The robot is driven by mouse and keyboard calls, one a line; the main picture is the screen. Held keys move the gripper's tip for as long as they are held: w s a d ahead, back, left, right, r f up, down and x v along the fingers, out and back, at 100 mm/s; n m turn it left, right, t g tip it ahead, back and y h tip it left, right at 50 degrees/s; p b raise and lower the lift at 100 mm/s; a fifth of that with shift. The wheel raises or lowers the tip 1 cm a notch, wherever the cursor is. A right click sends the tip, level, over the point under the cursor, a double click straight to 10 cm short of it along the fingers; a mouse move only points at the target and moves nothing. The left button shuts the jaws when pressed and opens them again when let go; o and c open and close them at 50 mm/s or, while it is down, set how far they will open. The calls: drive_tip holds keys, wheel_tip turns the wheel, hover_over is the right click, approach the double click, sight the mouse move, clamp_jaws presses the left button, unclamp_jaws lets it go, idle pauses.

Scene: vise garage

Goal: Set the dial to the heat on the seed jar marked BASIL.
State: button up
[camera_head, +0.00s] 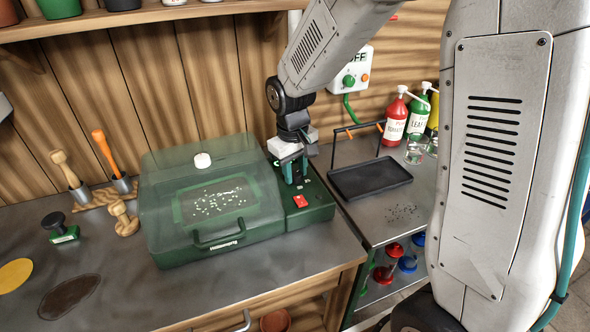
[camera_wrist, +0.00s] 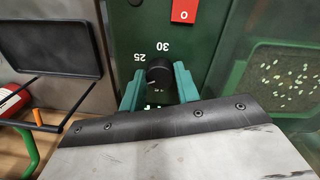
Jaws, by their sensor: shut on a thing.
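The black dial (camera_wrist: 158,72) sits on the green control panel (camera_wrist: 133,25) of the seed propagator (camera_head: 205,205). White numbers 25 and 30 show beside it. A pale mark shows on the dial, but I cannot tell its exact setting. My gripper (camera_wrist: 158,84) has its teal fingers shut on the dial, one on either side. In the head view my gripper (camera_head: 294,172) reaches down at the panel and hides the dial. A red switch (camera_head: 300,201) is on the panel near it. No jar label reading BASIL is legible in either view.
The clear lid is shut over a green tray of pale specks. A black tray (camera_head: 370,178) lies to the right, with bottles (camera_head: 394,121) behind. A wall box (camera_head: 351,70) hangs behind my arm.

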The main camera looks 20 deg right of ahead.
sight(294, 175)
idle(0.3)
drive_tip(key=o, duration=1)
drive_tip(key=shift+c, duration=0.2)
drive_tip(key=r, duration=0.7)
drive_tip(key=shift+a+r, duration=0.25)
drive_tip(key=shift+r, duration=0.15)
drive_tip(key=shift+s, duration=0.1)
drive_tip(key=s+d+r+m, duration=0.1)
drive_tip(key=s+r, duration=0.1)
drive_tip(key=s, duration=0.6)
drive_tip(key=s+d+r+m, duration=0.1)
drive_tip(key=s+r, duration=0.2)
drive_tip(key=s, duration=0.6)
drive_tip(key=s+d+r+m+t, duration=0.1)
drive_tip(key=s+r, duration=0.1)
drive_tip(key=s, duration=0.7)
drive_tip(key=shift+d+r+y, duration=0.3)
drive_tip(key=shift+r, duration=0.05)
